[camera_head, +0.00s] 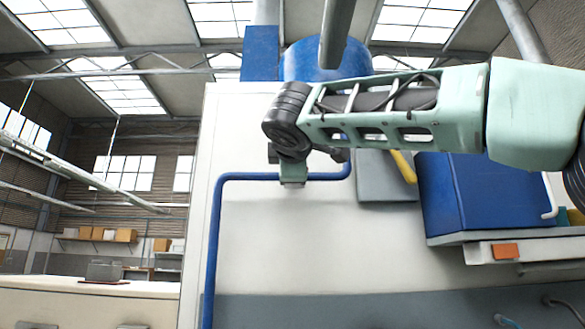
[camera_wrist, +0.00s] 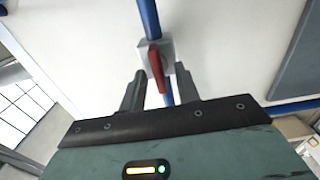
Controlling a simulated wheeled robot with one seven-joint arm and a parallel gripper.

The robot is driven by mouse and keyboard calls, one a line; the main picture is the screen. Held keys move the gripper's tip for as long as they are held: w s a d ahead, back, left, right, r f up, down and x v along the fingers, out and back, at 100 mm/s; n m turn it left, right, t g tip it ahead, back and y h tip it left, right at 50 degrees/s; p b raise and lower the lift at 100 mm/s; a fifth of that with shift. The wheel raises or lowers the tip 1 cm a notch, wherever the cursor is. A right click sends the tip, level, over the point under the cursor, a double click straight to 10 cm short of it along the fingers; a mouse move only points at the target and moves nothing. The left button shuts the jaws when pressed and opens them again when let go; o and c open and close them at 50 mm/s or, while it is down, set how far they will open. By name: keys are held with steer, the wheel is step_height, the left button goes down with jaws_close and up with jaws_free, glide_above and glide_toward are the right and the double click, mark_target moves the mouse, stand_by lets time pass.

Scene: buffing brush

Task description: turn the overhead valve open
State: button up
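The valve shows in the wrist view as a light grey body (camera_wrist: 143,49) with a red lever (camera_wrist: 156,62), set on a blue pipe (camera_wrist: 149,16). The lever points down toward my gripper (camera_wrist: 159,70). My gripper is open, with one dark finger on each side of the lever's lower part. I see a gap on both sides, so it does not look clamped. In the head view my gripper (camera_head: 293,178) is at the horizontal run of the blue pipe (camera_head: 250,177). The valve and lever are hidden there behind my wrist and gripper.
A large white panel (camera_head: 270,235) stands behind the pipe. To the right are a grey plate (camera_head: 385,180), a yellow bent handle (camera_head: 403,166) and a blue box (camera_head: 475,195). A blue cylinder (camera_head: 310,60) is above my arm. Left of the panel the hall is open.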

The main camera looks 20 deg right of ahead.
steer(key=b+v, duration=0.4)
steer(key=v, duration=1.3)
steer(key=shift+s, duration=0.2)
steer(key=w+a+f+n+g+y, duration=0.15)
steer(key=a+f+g, duration=0.25)
steer(key=f, duration=1.1)
steer(key=w+a+f+g+y, duration=0.1)
steer(key=a+f+g+y, duration=0.2)
steer(key=f, duration=1.3)
steer(key=s+d+f+m+g, duration=0.2)
steer(key=s+f, duration=0.4)
steer(key=f, duration=0.4)
steer(key=s+d+f+m+g+y, duration=0.1)
steer(key=s+d+f+m+g, duration=0.1)
steer(key=s+f, duration=0.4)
steer(key=s+d+f+m+g, duration=0.3)
steer(key=s+f+g, duration=0.3)
steer(key=f, duration=0.9)
steer(key=shift+s+f+m+y, duration=0.2)
steer(key=shift+m+y, duration=0.15)
steer(key=shift+m, duration=0.4)
